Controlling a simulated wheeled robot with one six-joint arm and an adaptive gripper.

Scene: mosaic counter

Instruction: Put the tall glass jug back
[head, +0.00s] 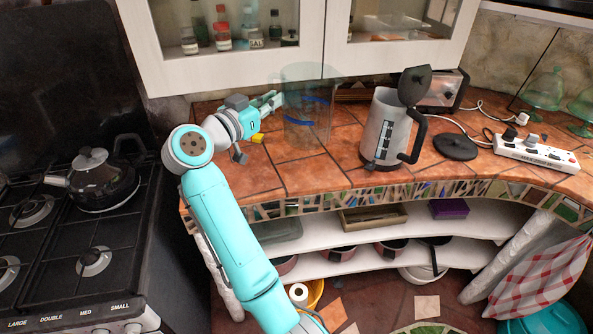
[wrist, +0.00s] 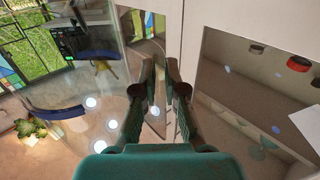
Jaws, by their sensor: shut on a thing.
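The tall glass jug (head: 308,125) is clear with a blue band and stands upright at the back left of the tiled counter. I cannot tell whether its base touches the tiles. My gripper (head: 279,98) comes from the left and is at the jug's left side. It is shut on the jug. In the wrist view my gripper (wrist: 156,68) has its two fingers close together. The jug's see-through wall and blue band (wrist: 55,112) show left of the fingers there. The exact part gripped is hard to make out through the glass.
A white wall cabinet (head: 232,70) hangs close above and behind the jug. A metal kettle (head: 385,128) with its lid raised stands to the right. Farther right are a black round base (head: 455,147) and a power strip (head: 537,153). The front tiles are clear.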

